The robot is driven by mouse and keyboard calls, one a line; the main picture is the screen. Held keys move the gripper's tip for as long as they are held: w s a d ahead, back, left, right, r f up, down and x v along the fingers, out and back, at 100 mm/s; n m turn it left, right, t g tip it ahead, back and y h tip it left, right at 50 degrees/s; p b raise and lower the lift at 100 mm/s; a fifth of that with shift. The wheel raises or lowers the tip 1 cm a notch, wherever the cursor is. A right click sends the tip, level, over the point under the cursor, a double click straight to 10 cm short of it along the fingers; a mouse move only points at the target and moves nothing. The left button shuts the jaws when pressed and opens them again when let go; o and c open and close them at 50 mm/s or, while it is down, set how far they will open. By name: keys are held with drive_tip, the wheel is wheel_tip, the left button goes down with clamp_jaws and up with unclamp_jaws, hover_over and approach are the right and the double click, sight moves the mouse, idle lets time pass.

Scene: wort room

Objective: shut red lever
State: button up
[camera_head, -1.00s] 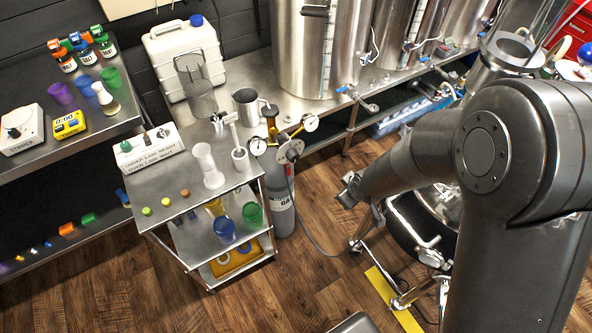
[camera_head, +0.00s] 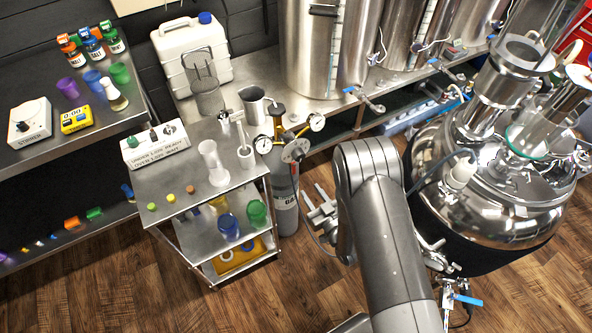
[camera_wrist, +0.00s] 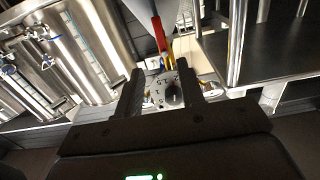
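In the wrist view a slim red bar (camera_wrist: 158,33), which looks like the red lever, stands nearly upright beyond my fingertips, with a yellow part beside it. In the head view my gripper (camera_head: 320,210) hangs over the floor, right of the gas cylinder (camera_head: 285,195). The lever's lower end is not clear.
A steel cart (camera_head: 165,218) with cups stands left of the cylinder. A steel bench (camera_head: 265,95) with large tanks runs behind. A shiny vessel (camera_head: 490,200) with a dark band stands right of my arm. Wood floor in front of the cart is clear.

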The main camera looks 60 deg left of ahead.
sight(294, 168)
drive_tip(key=a, duration=1)
drive_tip(key=shift+s+a, duration=0.1)
drive_tip(key=shift+a, duration=0.25)
clamp_jaws()
